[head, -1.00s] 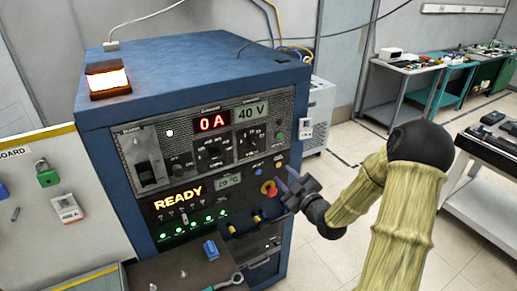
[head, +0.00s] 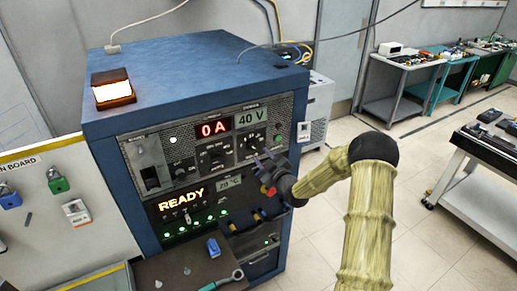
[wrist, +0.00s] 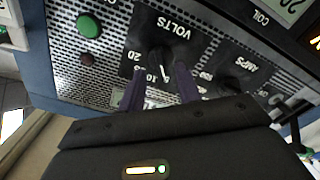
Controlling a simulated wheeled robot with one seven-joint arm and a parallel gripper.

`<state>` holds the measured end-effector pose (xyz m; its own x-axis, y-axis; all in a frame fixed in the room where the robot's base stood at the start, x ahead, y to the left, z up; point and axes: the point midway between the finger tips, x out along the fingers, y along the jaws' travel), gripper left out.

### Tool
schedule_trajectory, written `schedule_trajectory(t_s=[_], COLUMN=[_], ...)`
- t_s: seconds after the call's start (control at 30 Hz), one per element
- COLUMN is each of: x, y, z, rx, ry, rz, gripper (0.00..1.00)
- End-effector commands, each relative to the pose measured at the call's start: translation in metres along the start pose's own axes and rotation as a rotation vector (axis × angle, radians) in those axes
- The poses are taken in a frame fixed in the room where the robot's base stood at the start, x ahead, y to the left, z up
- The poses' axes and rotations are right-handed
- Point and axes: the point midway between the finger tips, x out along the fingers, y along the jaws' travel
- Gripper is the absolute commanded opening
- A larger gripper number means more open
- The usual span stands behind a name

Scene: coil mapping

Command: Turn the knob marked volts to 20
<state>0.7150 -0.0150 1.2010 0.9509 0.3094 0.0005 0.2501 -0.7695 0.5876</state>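The volts knob (wrist: 160,60) is a dark round knob with a white pointer line, on a black plate lettered VOLTS in the wrist view. In the head view this knob (head: 251,140) is on the upper panel of the blue cabinet, below a green 40 V display (head: 250,117). My gripper (wrist: 160,88) is open, with its two purple fingers apart and pointing at the knob. The knob shows between and just beyond the fingertips; contact cannot be told. In the head view my gripper (head: 264,160) is just below the knob. The small scale numbers are partly hidden by the fingers.
The amps knob (wrist: 236,86) is beside the right finger in the wrist view. A green button (wrist: 88,25) is to the left. A red 0 A display (head: 213,129) and a lit READY sign (head: 181,198) are on the cabinet. A shelf (head: 170,275) holds tools below.

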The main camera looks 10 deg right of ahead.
Motion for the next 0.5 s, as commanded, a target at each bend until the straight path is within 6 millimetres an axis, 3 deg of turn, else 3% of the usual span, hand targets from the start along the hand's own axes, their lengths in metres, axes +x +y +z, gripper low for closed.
schedule_trajectory(t_s=[0.2,0.5], x=[0.028,0.036], y=[0.001,0.0], z=[-0.002,0.0], rx=[0.0,0.0], ry=[0.001,-0.001], rz=[0.001,0.0], gripper=[0.34,0.34])
